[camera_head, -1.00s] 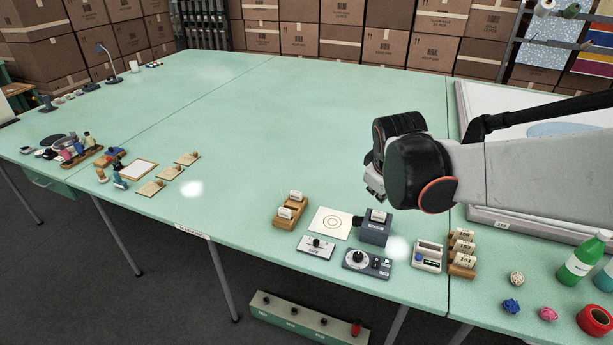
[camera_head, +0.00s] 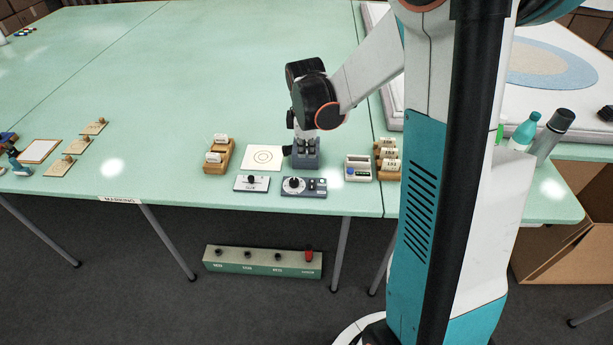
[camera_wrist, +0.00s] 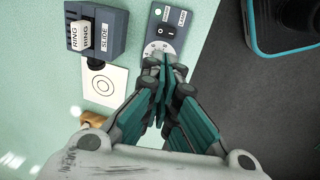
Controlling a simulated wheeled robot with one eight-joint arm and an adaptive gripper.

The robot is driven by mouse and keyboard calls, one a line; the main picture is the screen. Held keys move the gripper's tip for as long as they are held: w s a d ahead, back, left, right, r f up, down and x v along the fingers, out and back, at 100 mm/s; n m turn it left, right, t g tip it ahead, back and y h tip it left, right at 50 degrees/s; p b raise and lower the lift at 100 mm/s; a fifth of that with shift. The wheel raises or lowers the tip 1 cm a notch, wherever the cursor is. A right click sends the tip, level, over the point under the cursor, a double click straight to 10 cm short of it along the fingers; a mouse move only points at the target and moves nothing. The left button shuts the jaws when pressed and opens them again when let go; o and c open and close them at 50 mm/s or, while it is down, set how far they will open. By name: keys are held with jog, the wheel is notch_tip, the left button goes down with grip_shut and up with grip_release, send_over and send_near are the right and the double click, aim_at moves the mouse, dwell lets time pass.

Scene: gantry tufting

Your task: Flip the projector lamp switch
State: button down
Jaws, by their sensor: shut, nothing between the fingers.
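The grey control panel (camera_head: 303,188) lies near the front table edge. It bears a white dial (camera_head: 294,185) on its left and small controls on its right. In the wrist view the panel (camera_wrist: 186,18) shows a black rocker switch (camera_wrist: 168,13) beyond the dial (camera_wrist: 151,50); its small lettering is hard to read. My gripper (camera_wrist: 166,66) is shut and empty, its tips over the dial end of the panel, short of the switch; contact cannot be told. The blue-grey projector (camera_wrist: 105,40) holds a slide marked RING. In the head view my gripper (camera_head: 303,143) partly covers the projector (camera_head: 307,161).
A white target card (camera_head: 263,158), a slide rack (camera_head: 217,156) and a small knob box (camera_head: 251,183) stand left of the panel. A green pedal box (camera_head: 262,262) is on the floor.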

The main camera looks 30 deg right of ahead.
aim_at(312, 184)
jog(key=shift+f, duration=0.1)
jog(key=f+b, duration=0.1)
jog(key=f, duration=0.3)
jog(key=w+d+f+b, duration=0.1)
jog(key=f+b, duration=0.1)
jog(key=f, duration=0.3)
jog(key=w+f+b, duration=0.1)
jog(key=f+b, duration=0.1)
jog(key=f, duration=0.2)
jog(key=shift+w+d+f, duration=0.1)
jog(key=shift+d+f, duration=0.15)
jog(key=shift+f, duration=0.05)
